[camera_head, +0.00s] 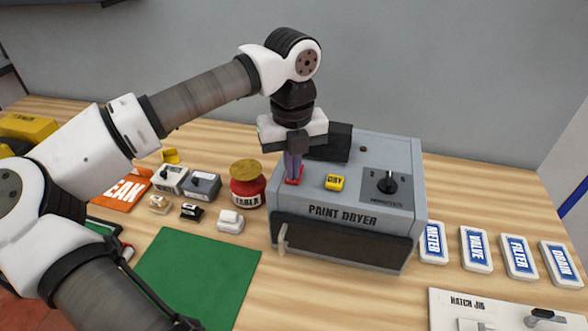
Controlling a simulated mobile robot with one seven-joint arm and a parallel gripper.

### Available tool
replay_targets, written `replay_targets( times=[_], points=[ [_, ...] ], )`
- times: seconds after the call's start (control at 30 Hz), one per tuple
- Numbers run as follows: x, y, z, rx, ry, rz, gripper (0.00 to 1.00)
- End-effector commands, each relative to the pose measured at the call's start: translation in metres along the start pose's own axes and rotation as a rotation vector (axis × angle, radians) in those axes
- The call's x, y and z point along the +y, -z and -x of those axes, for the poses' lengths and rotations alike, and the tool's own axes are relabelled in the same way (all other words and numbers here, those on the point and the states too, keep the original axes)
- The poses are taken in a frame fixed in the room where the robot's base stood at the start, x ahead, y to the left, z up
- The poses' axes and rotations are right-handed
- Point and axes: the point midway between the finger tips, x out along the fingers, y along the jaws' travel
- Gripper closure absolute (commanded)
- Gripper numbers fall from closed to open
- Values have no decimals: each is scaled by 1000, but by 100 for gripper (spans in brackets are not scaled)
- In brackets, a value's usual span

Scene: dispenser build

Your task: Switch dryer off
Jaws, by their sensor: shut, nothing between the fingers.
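The paint dryer (343,215) is a grey box with a dark front door and the words PAINT DRYER on its front. A red switch (296,176) is on the left of its top, under my gripper (292,172). My gripper points down, shut and empty, with its fingertips at the red switch. I cannot tell whether they touch it, and the fingers partly hide it. A yellow button (334,182) with dark lettering is just to the right. A black knob (387,182) on a dark dial plate is on the right of the top.
A red jar (247,187) with a yellowish lid stands close to the dryer's left side. White labelled tiles (475,250) lie to its right. Several small boxes (201,186) stand at left. A hatch jig (500,308) is at front right. The green mat (195,278) is bare.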

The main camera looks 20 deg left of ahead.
Motion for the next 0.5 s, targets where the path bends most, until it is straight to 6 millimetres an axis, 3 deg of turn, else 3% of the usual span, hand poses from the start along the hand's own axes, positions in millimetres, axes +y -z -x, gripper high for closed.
replay_targets(
  times=[0.5],
  points=[
    [0,0,43,-2,0,0,100]
  ],
)
